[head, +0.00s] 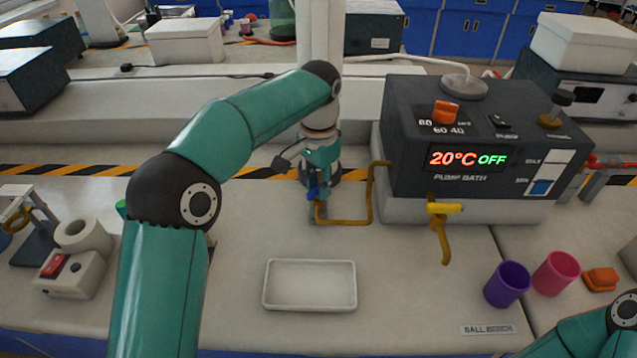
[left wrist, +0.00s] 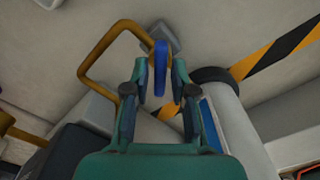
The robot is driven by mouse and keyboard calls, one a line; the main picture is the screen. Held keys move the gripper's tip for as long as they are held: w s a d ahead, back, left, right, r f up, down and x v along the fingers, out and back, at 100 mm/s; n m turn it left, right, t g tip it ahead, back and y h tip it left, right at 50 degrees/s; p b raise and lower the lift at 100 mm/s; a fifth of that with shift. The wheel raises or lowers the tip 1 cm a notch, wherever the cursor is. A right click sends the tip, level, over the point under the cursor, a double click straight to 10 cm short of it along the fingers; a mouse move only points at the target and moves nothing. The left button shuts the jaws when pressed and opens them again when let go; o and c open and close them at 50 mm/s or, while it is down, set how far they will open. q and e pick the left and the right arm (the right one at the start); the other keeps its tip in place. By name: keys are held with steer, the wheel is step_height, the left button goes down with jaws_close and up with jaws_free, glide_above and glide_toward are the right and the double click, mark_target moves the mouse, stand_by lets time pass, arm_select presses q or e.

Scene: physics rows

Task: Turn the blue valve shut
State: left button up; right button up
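The blue valve handle (head: 312,193) is at the end of a brown pipe (head: 345,221) left of the pump bath, partly hidden by my left gripper (head: 318,178). In the left wrist view the blue handle (left wrist: 161,68) is seen nearly edge-on, between the two fingertips of my left gripper (left wrist: 160,72). The fingers are apart, with a visible gap on each side of the handle. Only part of my right arm shows at the lower right of the head view; its gripper is out of view.
The dark pump bath (head: 470,140) reads 20°C OFF, with a yellow-handled tap (head: 444,208) in front. A white tray (head: 309,304) lies on the bench. A purple cup (head: 507,285), a pink cup (head: 556,273) and an orange object (head: 600,280) stand at right.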

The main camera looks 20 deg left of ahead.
arm_select(q)
jaws_close()
steer(key=m+p, duration=0.3)
steer(key=shift+r+p, duration=0.3)
steer(key=m+p, duration=0.3)
steer(key=shift+f+m+p, duration=0.2)
steer(key=shift+m+p, duration=0.7)
steer(key=shift+m, duration=0.7)
steer(key=shift+o, duration=2.1)
jaws_free()
